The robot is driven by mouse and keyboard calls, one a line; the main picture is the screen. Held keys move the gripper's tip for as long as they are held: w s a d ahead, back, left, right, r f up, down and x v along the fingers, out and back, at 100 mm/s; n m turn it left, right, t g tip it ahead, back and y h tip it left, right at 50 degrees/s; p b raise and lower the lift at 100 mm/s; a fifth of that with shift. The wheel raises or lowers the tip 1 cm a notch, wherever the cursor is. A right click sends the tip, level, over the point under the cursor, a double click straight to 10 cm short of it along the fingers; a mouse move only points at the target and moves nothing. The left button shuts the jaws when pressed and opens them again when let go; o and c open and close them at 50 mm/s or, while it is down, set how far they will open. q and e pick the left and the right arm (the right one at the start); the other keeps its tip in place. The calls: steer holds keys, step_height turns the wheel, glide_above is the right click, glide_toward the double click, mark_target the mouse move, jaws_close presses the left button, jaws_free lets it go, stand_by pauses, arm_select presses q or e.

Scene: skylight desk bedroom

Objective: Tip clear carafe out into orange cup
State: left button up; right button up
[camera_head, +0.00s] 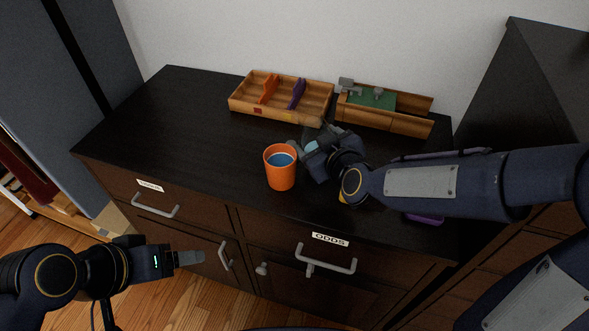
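The orange cup (280,173) stands upright near the front of the dark dresser top, with blue showing inside it. My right gripper (306,146) is just right of the cup, at about rim height, reaching in from the right. A small pale-blue patch shows among its fingers; I cannot tell whether this is part of a clear carafe. No carafe can be clearly made out, and the wrist hides much of that spot. My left gripper (190,258) is in front of the dresser, below the top, away from the cup. Its fingers are seen side-on, with nothing visible in them.
A wooden tray (246,107) with orange and purple pieces stands at the back. A second wooden box (405,124) with a green panel is right of it. A purple item (425,219) lies partly under my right arm. The dresser top's left side (170,120) is clear.

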mark_target(323, 131)
steer(key=shift+s+a+f, duration=0.1)
steer(key=shift+a+f, duration=0.1)
steer(key=shift+f, duration=0.05)
arm_select(q)
steer(key=shift+f, duration=0.5)
arm_select(e)
steer(key=shift+s+a+m, duration=0.1)
steer(key=shift+s+m, duration=0.05)
steer(key=shift+m, duration=0.15)
step_height(323, 131, up, 5)
steer(key=p, duration=0.5)
steer(key=shift+r, duration=0.15)
arm_select(q)
step_height(323, 131, up, 5)
steer(key=shift+r, duration=0.1)
